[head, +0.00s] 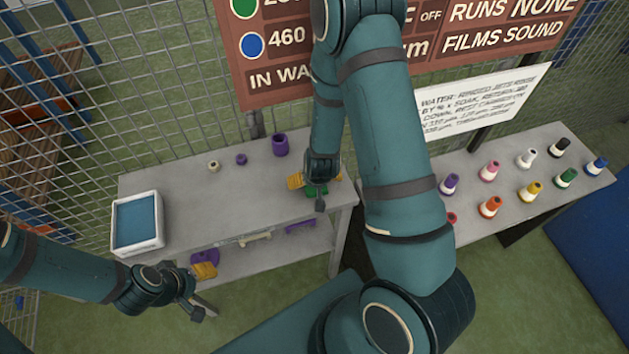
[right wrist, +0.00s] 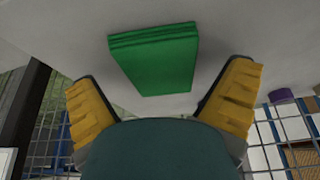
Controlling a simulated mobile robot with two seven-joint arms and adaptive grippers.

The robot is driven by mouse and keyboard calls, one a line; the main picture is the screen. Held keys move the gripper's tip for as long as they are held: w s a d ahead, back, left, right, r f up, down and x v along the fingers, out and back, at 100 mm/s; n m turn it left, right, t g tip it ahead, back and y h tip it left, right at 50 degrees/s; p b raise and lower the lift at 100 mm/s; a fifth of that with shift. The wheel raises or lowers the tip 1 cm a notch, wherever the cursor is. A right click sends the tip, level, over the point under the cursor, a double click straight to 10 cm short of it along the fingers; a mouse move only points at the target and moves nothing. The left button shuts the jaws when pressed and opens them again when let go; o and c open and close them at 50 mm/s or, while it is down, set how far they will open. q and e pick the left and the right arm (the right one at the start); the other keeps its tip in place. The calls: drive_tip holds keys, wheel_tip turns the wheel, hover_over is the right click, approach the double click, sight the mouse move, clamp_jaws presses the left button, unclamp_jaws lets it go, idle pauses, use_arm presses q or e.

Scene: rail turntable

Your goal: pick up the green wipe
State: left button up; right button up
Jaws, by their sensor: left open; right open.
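The green wipe (head: 313,191) is a folded stack of cloth near the right end of the grey table. It shows more fully in the right wrist view (right wrist: 155,58), lying flat on a grey surface. My right gripper (head: 316,182) is right at the wipe, with its yellow finger pads spread. In the right wrist view, the open right gripper (right wrist: 163,88) has one finger towards each side of the wipe, with gaps between. Part of the wipe is hidden by the gripper in the head view. My left gripper (head: 205,290) is open and empty, low in front of the table's left part.
A white tray with a blue inside (head: 160,238) sits at the table's left end. Purple cups (head: 280,145) stand at the back. A lower shelf (head: 280,252) holds small items. Coloured bottles (head: 490,205) fill the right table. A mesh fence (head: 150,90) stands behind.

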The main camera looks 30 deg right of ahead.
drive_tip(key=shift+f+b, duration=0.25)
drive_tip(key=shift+b, duration=0.05)
idle(0.4)
drive_tip(key=c, duration=1)
